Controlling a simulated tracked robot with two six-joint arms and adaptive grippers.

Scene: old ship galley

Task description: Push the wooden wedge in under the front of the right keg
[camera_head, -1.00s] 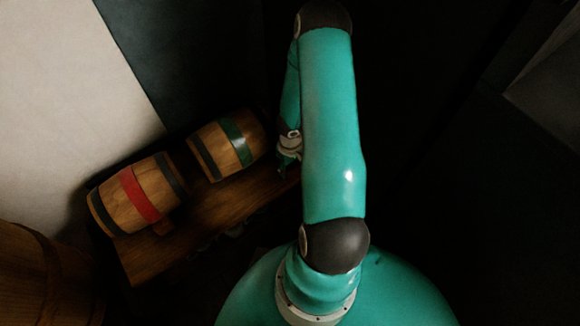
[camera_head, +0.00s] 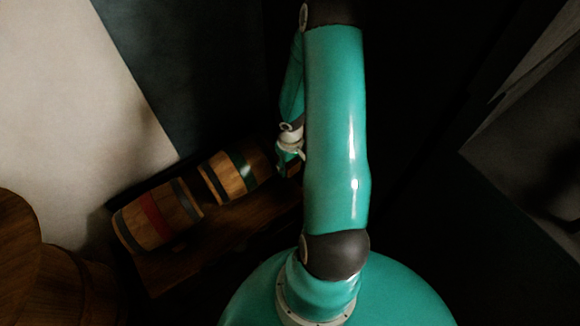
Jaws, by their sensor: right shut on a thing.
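The right keg (camera_head: 226,177), wooden with a green band and dark hoops, lies on its side on a wooden shelf or rack (camera_head: 178,277). My right gripper (camera_head: 284,168) is just right of the right keg's end, close to the rack. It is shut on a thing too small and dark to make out. I cannot tell whether it touches the keg. I cannot make out the wooden wedge; shadow and my right arm hide much of this area. My left gripper is not in view.
The left keg (camera_head: 135,230), with a red band, lies on the rack to the left. A larger wooden barrel (camera_head: 88,285) stands at the lower left. A pale wall (camera_head: 60,110) rises behind. The right side is mostly dark.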

